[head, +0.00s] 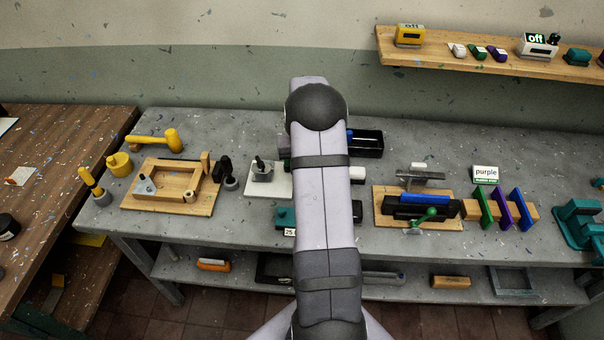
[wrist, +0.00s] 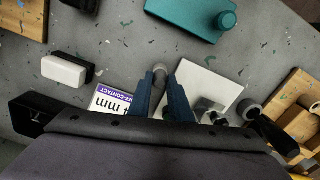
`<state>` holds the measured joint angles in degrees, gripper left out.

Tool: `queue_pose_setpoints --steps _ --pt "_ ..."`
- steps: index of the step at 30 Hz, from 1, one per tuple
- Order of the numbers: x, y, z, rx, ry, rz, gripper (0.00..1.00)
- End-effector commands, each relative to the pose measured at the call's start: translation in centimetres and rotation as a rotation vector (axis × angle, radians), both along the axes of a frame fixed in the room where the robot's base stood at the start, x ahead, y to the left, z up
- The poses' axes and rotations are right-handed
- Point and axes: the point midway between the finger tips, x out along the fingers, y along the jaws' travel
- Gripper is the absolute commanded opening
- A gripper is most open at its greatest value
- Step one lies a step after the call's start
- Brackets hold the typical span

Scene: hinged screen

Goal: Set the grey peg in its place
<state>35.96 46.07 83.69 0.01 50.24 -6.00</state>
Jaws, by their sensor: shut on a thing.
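My gripper (wrist: 160,74) shows in the wrist view, with two blue fingers closed on the grey peg (wrist: 160,70). Only a rounded grey end of the peg shows between the fingertips; the rest is hidden by the fingers. Right of the fingers is a white plate (wrist: 208,80) bearing a small grey block (wrist: 207,107). The plate also shows in the head view (head: 254,192), left of my arm, with the grey block (head: 263,174) on it. In the head view my arm hides the gripper and peg. I cannot tell which spot is the peg's place.
A purple-and-white label card (wrist: 112,98) lies left of the fingers. A teal box (wrist: 190,14) is beyond them. A white-and-black block (wrist: 64,70) and a black tray (wrist: 28,112) are to the left. A wooden frame board (head: 140,201) stands left on the bench (head: 230,230).

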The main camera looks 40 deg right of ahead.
Motion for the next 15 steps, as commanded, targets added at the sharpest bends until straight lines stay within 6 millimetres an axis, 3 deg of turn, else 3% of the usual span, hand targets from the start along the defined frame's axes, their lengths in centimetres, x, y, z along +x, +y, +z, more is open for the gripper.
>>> queue_pose_setpoints --steps 10,11,12,13,15 --pt "-0.02 0.01 -0.07 0.0 0.001 0.0 0.0" --pt "-0.03 0.01 -0.08 0.0 0.001 0.0 0.22" --pt "-0.03 0.01 -0.08 0.0 0.001 0.0 0.32" --pt "-0.03 0.01 -0.08 0.0 0.001 0.0 0.39" --pt "-0.03 0.01 -0.07 0.0 0.001 0.0 0.4"
